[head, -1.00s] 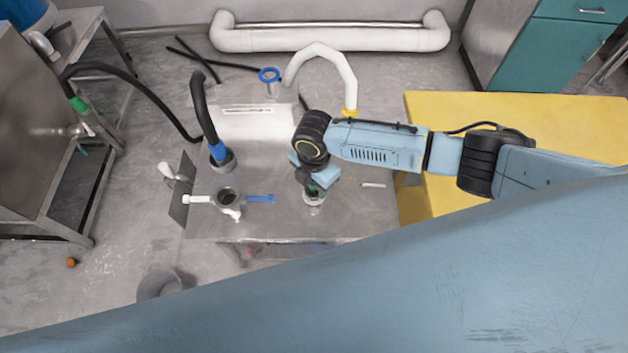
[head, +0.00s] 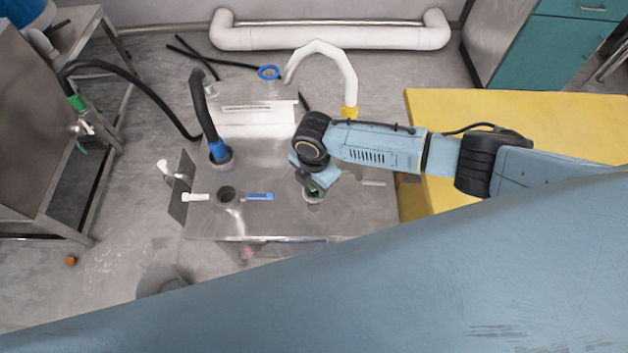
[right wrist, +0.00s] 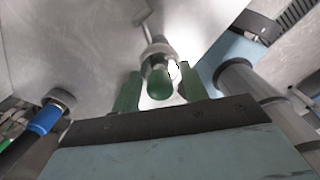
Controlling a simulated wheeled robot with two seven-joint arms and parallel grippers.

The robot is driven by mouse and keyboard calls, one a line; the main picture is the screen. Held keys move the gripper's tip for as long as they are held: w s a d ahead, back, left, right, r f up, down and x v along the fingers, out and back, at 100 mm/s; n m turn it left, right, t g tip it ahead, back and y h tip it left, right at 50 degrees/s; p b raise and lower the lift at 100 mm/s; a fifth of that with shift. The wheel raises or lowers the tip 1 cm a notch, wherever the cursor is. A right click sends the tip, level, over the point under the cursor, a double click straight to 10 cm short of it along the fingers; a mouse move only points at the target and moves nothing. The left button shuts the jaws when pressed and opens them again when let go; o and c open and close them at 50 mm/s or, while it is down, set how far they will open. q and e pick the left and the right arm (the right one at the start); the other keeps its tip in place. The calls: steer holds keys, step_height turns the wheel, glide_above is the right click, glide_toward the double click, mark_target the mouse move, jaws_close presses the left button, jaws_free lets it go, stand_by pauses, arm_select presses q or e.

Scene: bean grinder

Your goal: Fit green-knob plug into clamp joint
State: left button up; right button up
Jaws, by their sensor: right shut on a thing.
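My right gripper (head: 312,184) points down over the right part of the steel bench. In the right wrist view its two green fingers (right wrist: 159,80) are shut on the plug's green knob (right wrist: 160,84). A grey metal collar (right wrist: 157,49) shows just beyond the knob. In the head view the green knob and a pale round metal part (head: 314,198) show under the gripper; I cannot tell whether the plug is seated in it. A round open fitting (head: 226,197) with white and blue side handles, possibly the clamp joint, stands to the left. My left gripper is not in view.
The steel bench (head: 270,222) carries a black hose with a blue collar (head: 218,150) and a white curved pipe (head: 347,75) behind. A small pale bar (head: 374,183) lies right of the gripper. A yellow table (head: 530,115) stands right. My blue arm covers the foreground.

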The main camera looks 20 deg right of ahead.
steer(key=shift+f, duration=0.15)
steer(key=o, duration=1.1)
steer(key=shift+o, duration=0.2)
step_height(320, 180, up, 13)
steer(key=p, duration=0.2)
steer(key=shift+r, duration=0.2)
